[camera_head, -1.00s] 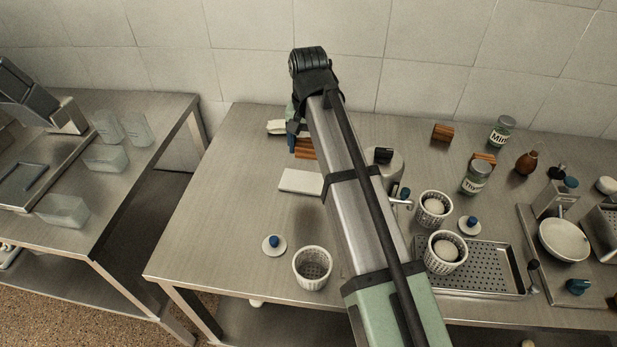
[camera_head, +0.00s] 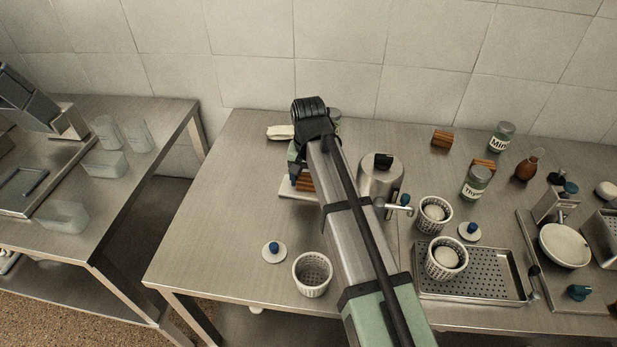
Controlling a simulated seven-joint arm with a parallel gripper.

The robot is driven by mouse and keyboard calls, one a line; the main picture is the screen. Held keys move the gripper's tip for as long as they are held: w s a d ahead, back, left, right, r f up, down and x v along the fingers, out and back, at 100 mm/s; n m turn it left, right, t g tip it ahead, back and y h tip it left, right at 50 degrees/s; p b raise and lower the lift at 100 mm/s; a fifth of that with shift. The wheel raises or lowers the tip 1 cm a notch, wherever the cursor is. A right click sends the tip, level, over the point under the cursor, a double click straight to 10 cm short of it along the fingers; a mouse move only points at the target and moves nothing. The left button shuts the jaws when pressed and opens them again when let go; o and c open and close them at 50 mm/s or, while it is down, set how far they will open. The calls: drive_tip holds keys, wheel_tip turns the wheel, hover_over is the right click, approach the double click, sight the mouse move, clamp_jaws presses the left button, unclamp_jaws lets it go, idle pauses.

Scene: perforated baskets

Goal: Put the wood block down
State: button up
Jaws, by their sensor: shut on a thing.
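A wood block (camera_head: 305,183) with brown stripes shows just left of my arm, over a white board (camera_head: 288,193). My gripper (camera_head: 294,180) is shut on this block. My arm hides most of the gripper and the right part of the block and board. I cannot tell whether the block touches the board.
A perforated basket (camera_head: 312,288) and a white lid with a blue knob (camera_head: 273,252) stand at the front left. A metal pot (camera_head: 372,180) stands close right of my arm. Other wood blocks (camera_head: 442,138) lie at the back right. The table's left part is clear.

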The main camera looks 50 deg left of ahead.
sight(308, 178)
drive_tip(key=shift+f, duration=0.15)
drive_tip(key=o, duration=1)
wheel_tip(308, 178, up, 12)
drive_tip(key=shift+r, duration=0.2)
drive_tip(key=shift+o, duration=0.5)
